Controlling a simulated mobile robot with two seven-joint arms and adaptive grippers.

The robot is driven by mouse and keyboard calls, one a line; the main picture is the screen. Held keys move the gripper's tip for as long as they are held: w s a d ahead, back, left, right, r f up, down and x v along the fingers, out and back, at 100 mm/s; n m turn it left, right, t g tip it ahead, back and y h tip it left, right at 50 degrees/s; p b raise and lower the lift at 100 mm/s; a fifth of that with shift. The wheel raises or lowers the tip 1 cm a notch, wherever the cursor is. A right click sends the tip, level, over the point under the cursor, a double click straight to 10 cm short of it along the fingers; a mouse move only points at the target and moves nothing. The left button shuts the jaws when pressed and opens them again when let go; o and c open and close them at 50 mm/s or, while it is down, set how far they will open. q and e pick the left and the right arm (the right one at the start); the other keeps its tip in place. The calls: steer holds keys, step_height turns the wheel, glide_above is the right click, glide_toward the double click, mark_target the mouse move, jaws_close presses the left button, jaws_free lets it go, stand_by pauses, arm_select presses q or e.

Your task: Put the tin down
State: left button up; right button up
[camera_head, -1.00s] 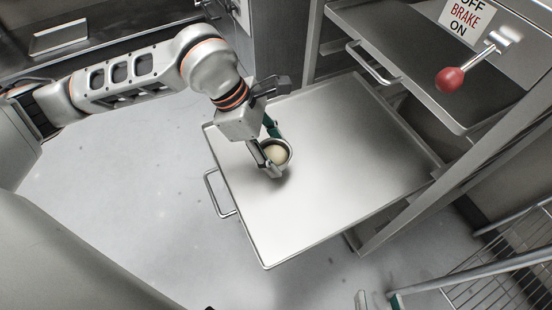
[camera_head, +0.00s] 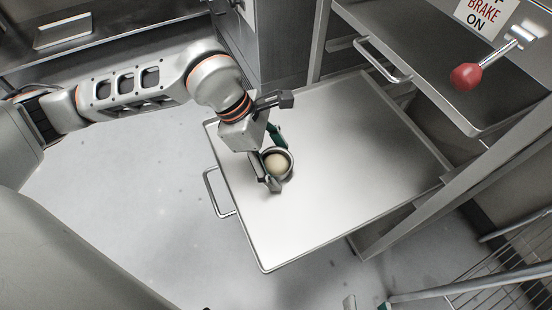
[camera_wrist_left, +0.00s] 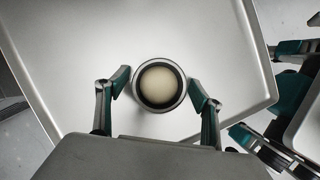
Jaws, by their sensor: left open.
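The tin (camera_head: 290,167) is a small round metal cup with a pale, dough-like ball inside. It stands upright on the bare metal sheet (camera_head: 345,150), near its left side. My left gripper (camera_head: 274,160) is open around the tin, one finger on each side. In the left wrist view, the tin (camera_wrist_left: 160,107) sits between the two fingertips (camera_wrist_left: 159,82), with a narrow gap on each side. My right gripper (camera_head: 367,304) shows only its fingertips at the bottom edge of the head view; they are apart with nothing between them.
A handle (camera_head: 217,193) sticks out from the sheet's left edge. A rack with an upper shelf (camera_head: 440,85) and a red-knobbed brake lever (camera_head: 466,77) stands at the right. A wire rack (camera_head: 510,285) is at lower right. Most of the sheet is clear.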

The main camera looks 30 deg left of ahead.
arm_select(q)
steer(key=shift+r, duration=0.25)
steer(key=p+v, duration=0.2)
steer(key=v, duration=0.6)
steer(key=shift+w+r+p, duration=0.1)
steer(key=shift+r+p, duration=0.05)
steer(key=shift+p, duration=0.2)
steer(key=p+v, duration=0.1)
steer(key=v, duration=0.2)
steer(key=shift+a+r, duration=0.2)
arm_select(e)
steer(key=d+n, duration=0.1)
steer(key=d, duration=0.1)
steer(key=d+n+h, duration=0.1)
steer(key=shift+d+f+n+g, duration=0.25)
steer(key=shift+d+n+g, duration=0.05)
steer(key=shift+d, duration=0.1)
steer(key=shift+w+r, duration=0.2)
